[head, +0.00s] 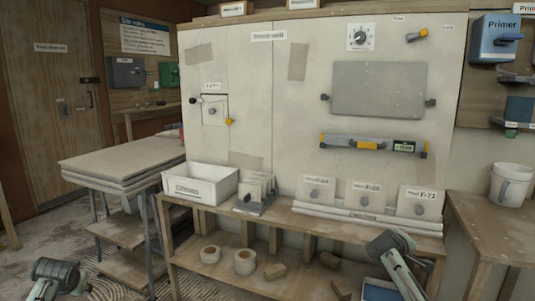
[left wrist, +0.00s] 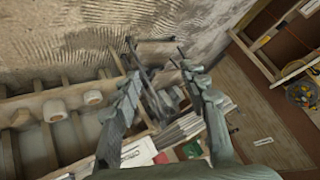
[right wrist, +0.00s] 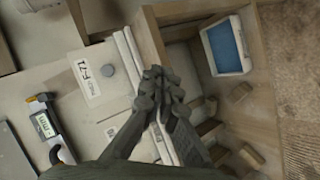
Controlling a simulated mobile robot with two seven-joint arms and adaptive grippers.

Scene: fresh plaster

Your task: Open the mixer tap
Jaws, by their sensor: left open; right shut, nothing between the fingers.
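No fitting here is clearly readable as the mixer tap. My left gripper (left wrist: 163,78) is open and empty, over the floor and low shelving. My right gripper (right wrist: 164,74) is shut and empty, above the bench front near the F-71 plate (right wrist: 88,82). Both are away from these fittings.
A wooden bench (head: 180,203) runs below the board, with a white bin (head: 200,191) and several labelled plates on it. A yellow-ended level (head: 372,144) hangs above. A blue tray (right wrist: 228,47) lies low at right. A stacked sheet table (head: 118,163) stands left.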

